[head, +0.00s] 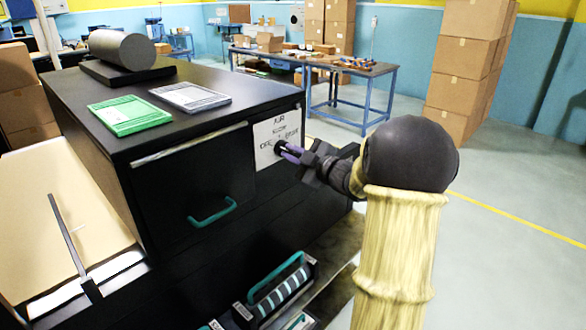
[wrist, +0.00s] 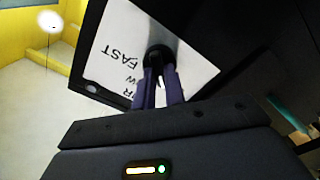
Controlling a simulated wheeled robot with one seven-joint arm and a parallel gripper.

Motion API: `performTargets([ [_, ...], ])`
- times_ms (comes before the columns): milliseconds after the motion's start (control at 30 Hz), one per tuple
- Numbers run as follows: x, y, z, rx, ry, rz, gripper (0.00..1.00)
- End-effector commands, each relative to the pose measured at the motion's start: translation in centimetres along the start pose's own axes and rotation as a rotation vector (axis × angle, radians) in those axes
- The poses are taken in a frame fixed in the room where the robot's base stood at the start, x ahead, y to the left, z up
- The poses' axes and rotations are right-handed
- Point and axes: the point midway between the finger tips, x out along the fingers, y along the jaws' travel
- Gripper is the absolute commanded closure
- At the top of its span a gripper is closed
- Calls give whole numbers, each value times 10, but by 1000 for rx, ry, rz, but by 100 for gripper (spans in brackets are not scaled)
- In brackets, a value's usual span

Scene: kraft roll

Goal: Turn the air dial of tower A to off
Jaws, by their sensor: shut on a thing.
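The air dial (wrist: 158,56) is a small black knob on a white label plate (head: 277,137) on the black tower's front face. The fingers also show in the wrist view (wrist: 160,80), one on each side of the knob. The fingers hide part of the dial, and I cannot tell its setting.
A drawer with a teal handle (head: 212,212) is left of the plate. A teal-handled roller unit (head: 282,289) sits low in front. Floor at right is clear.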

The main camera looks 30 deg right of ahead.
Motion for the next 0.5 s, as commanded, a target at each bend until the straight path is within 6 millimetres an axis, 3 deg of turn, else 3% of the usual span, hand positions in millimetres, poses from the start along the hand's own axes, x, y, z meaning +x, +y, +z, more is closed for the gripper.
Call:
performTargets([
  [500,0,-2,1,-227,-1,-2,100],
])
